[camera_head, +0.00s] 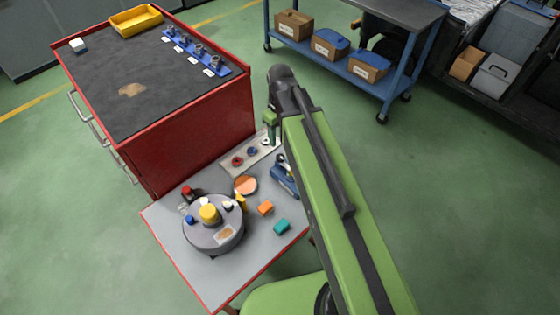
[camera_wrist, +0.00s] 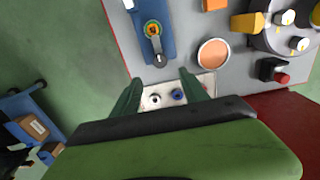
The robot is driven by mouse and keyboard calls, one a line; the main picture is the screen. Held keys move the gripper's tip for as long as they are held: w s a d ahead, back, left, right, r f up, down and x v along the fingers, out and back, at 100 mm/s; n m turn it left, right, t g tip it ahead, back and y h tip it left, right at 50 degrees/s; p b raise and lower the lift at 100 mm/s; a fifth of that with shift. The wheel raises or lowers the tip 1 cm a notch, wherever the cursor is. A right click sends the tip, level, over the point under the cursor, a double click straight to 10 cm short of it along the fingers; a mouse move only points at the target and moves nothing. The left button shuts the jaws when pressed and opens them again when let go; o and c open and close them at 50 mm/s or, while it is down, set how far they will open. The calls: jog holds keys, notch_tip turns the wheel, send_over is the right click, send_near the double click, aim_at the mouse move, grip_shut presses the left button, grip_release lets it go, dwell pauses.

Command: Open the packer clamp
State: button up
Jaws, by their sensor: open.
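A blue clamp-like fixture (camera_head: 284,180) with a grey lever lies on the small grey table, partly behind my arm; I take it as the packer clamp. In the wrist view the blue fixture (camera_wrist: 166,14) is at the top centre. Its dark lever (camera_wrist: 156,42) lies along it, with a green and orange ring at its pivot. My gripper (camera_wrist: 160,92) is open and empty, fingers apart, above the strip of rings and apart from the fixture. In the head view my gripper (camera_head: 271,125) is over the table's far edge. Whether the clamp is locked cannot be told.
A pale strip (camera_head: 236,164) holds coloured rings. A peach disc (camera_head: 245,185), orange block (camera_head: 265,208) and teal block (camera_head: 281,226) lie near the fixture. A grey drum (camera_head: 213,238) with knobs stands left. A red cabinet (camera_head: 195,135) adjoins the table. Green floor lies right.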

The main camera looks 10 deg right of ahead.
aim_at(280, 156)
notch_tip(280, 156, down, 11)
jog(key=b, duration=0.9)
grip_shut()
